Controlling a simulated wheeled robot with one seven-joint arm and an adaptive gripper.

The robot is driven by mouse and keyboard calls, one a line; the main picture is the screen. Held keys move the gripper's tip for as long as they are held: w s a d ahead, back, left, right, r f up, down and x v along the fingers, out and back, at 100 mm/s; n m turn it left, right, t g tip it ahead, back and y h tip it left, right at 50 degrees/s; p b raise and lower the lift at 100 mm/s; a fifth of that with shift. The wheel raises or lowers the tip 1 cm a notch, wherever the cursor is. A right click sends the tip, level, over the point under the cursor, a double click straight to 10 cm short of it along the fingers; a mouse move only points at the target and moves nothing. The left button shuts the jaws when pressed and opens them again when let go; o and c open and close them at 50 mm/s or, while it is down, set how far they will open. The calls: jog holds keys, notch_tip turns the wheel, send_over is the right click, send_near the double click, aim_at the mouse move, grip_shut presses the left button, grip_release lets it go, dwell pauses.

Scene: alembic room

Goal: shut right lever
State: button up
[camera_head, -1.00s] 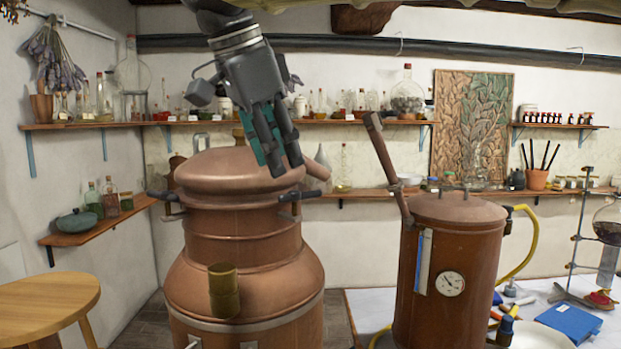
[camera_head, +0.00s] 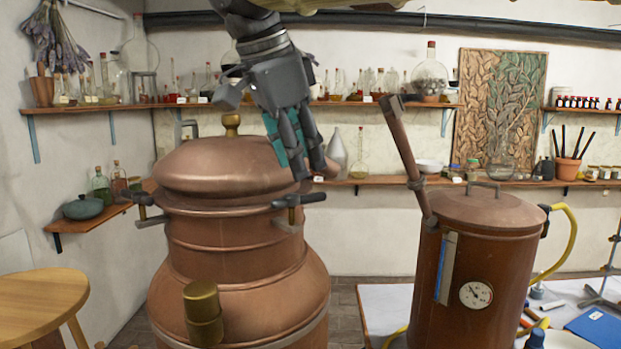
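The large copper still (camera_head: 235,235) stands left of centre with its domed lid (camera_head: 228,168) on. The right lever (camera_head: 299,200) is a dark handle on a clamp at the lid's right rim, pointing right. A similar left lever (camera_head: 138,198) sits at the left rim. My gripper (camera_head: 309,173) points down just above the right lever, with teal pads showing on its fingers. Its fingertips appear slightly above the handle, and contact cannot be made out. The fingers overlap in this view, so their gap is unclear. Nothing is seen held.
A smaller copper vessel (camera_head: 475,275) with a gauge and a long upright arm (camera_head: 405,150) stands to the right. A brass cylinder (camera_head: 203,305) projects from the still's front. A wooden stool (camera_head: 40,300) is at lower left. Shelves with glassware line the walls.

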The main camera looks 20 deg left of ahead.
aim_at(313, 194)
jog(key=x, duration=0.2)
jog(key=p+x, duration=0.1)
jog(key=x, duration=0.1)
jog(key=shift+w+d, duration=0.1)
jog(key=shift+w, duration=0.25)
jog(key=shift+d+f, duration=0.1)
jog(key=shift+f, duration=0.5)
jog(key=shift+w+f, duration=0.35)
jog(key=shift+f, duration=0.1)
jog(key=shift+s, duration=0.1)
jog(key=shift+s+r, duration=0.1)
grip_shut()
